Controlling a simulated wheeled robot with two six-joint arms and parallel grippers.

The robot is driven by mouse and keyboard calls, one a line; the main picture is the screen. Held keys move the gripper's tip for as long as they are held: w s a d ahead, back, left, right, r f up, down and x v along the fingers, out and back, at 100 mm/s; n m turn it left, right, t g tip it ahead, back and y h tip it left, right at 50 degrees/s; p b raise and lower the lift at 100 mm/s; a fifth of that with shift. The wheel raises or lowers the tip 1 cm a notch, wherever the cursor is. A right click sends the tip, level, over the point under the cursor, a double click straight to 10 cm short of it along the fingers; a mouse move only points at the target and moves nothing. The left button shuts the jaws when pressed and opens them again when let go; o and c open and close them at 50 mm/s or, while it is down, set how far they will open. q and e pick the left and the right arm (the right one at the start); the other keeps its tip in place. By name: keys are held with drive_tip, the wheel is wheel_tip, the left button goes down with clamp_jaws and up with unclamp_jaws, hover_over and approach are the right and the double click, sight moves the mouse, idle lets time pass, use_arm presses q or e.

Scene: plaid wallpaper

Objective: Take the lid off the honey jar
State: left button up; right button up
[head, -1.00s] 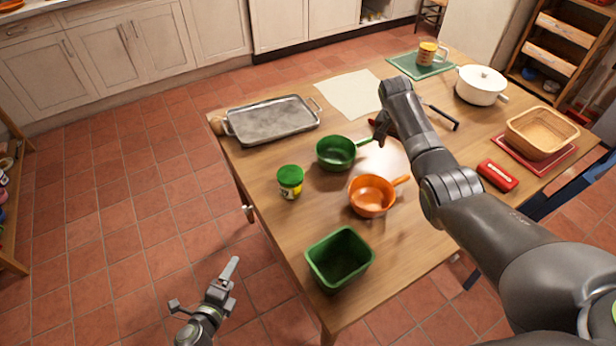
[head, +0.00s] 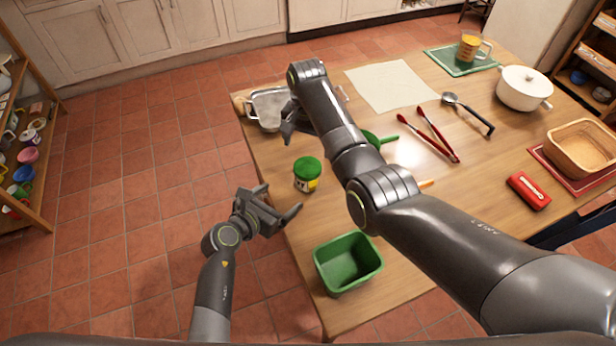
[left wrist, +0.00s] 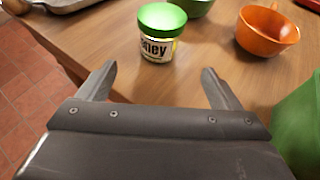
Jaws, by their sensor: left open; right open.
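The honey jar (head: 306,181) stands upright on the table near its left edge. Its green lid (head: 307,168) sits on top. In the left wrist view the jar (left wrist: 158,49) shows part of its label, with the lid (left wrist: 162,19) on it. My left gripper (head: 281,205) is open and empty, low at the table's left edge, a short way from the jar. In the left wrist view its fingers (left wrist: 157,82) are spread, with the jar ahead between them. My right gripper (head: 290,122) is open over the metal tray, behind the jar, partly hidden by its own arm.
A green bin (head: 348,262) stands at the table's front left. An orange pan (left wrist: 268,32) and a green pan (head: 377,139) are right of the jar, mostly behind my right arm in the head view. A metal tray (head: 266,104) lies behind the jar. Red tongs (head: 428,137) lie farther right.

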sight(308, 167)
use_arm(q)
drive_tip(key=x, duration=1.4)
drive_tip(key=shift+w+f, duration=0.15)
drive_tip(key=c, duration=1.7)
clamp_jaws()
use_arm(e)
drive_tip(key=shift+m, duration=0.3)
drive_tip(key=m, duration=0.3)
drive_tip(key=shift+w+m, duration=0.1)
drive_tip(key=shift+m, duration=0.3)
drive_tip(key=shift+f, duration=4)
